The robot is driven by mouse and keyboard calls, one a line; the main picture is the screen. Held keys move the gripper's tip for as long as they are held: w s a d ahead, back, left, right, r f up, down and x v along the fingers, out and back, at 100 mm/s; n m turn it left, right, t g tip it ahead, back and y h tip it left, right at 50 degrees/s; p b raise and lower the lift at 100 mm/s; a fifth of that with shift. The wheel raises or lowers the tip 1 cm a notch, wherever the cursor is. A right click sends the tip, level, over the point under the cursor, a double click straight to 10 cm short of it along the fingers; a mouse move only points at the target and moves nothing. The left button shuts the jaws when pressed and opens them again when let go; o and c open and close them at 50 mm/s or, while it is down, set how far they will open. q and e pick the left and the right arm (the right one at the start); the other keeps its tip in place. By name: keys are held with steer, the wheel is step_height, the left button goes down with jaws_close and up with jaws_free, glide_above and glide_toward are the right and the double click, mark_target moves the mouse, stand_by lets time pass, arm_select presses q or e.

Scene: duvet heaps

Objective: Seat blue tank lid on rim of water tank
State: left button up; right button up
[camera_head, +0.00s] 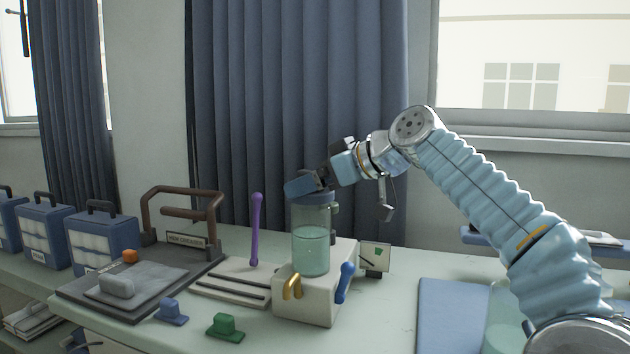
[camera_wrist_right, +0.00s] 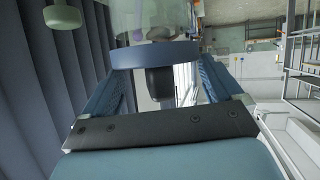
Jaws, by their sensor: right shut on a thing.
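The clear water tank (camera_head: 311,240), partly filled with greenish water, stands upright on a pale base block (camera_head: 310,300). The blue tank lid (camera_head: 318,197) is at the tank's top, partly covered by my right gripper (camera_head: 303,187). In the right wrist view, the lid (camera_wrist_right: 155,56) is a blue disc with a dark knob between my fingers, and the clear tank (camera_wrist_right: 150,18) is directly against or very near it. My right gripper (camera_wrist_right: 160,88) is shut on the lid. I cannot tell whether the lid touches the rim all round. My left gripper is not in view.
Beside the tank are a purple upright handle (camera_head: 256,230), a blue lever (camera_head: 345,282), yellow hooks (camera_head: 292,287) and a small sign card (camera_head: 375,257). A dark press with a brown handle (camera_head: 181,212) stands left. A blue mat (camera_head: 450,310) lies right.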

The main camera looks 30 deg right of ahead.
steer(key=shift+f+b, duration=1.15)
steer(key=shift+f, duration=0.1)
steer(key=o, duration=0.8)
steer(key=shift+s+d+r, duration=0.1)
steer(key=shift+s+r, duration=0.05)
steer(key=p+v, duration=0.1)
steer(key=v, duration=1.2)
steer(key=shift+s+d, duration=0.15)
steer(key=shift+s, duration=0.05)
